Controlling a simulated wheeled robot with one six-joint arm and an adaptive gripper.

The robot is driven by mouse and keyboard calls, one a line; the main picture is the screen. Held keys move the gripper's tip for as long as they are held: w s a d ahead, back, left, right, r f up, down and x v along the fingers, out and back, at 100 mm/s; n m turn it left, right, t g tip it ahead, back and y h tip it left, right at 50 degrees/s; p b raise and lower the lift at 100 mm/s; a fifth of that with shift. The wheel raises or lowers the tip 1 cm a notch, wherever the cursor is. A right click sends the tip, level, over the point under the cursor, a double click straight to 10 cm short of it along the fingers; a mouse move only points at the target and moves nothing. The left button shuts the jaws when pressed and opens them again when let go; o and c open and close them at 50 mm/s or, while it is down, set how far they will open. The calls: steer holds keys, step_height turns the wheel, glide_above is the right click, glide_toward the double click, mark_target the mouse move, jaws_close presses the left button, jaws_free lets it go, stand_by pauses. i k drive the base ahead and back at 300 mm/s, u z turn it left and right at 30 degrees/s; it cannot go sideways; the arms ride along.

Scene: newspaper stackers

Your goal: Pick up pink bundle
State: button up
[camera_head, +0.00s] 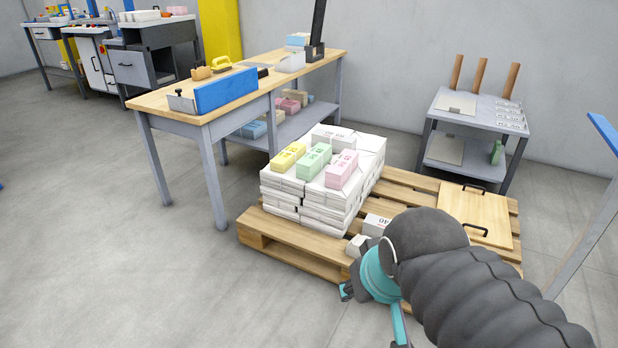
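The pink bundle (342,169) lies on top of the white paper stack (311,201), at its right end, beside a green bundle (313,161) and a yellow bundle (288,157). The pink bundle shows clearly, with nothing covering it. My gripper (373,314) is in the lower middle of the view, to the right of and nearer than the stack, clear of the pink bundle. Its teal fingers stand apart with only floor seen between them. My dark arm hides the pallet's near right corner.
The stack stands on a wooden pallet (400,182). White blocks (375,225) and a board with two handles (474,214) also lie there. A wooden-topped table (230,84) stands behind left, with pink and other bundles on its shelf. A small grey table (473,118) stands behind right. Floor at left is clear.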

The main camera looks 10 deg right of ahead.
mark_target(337, 174)
steer(key=u, duration=0.8)
steer(key=k, duration=1.1)
steer(key=u, duration=0.85)
steer(key=i, duration=1.2)
steer(key=z, duration=0.25)
steer(key=i, duration=1.8)
steer(key=z, duration=1.1)
steer(key=i, duration=1.25)
steer(key=z, duration=1.5)
steer(key=i, duration=0.55)
steer(key=z, duration=0.35)
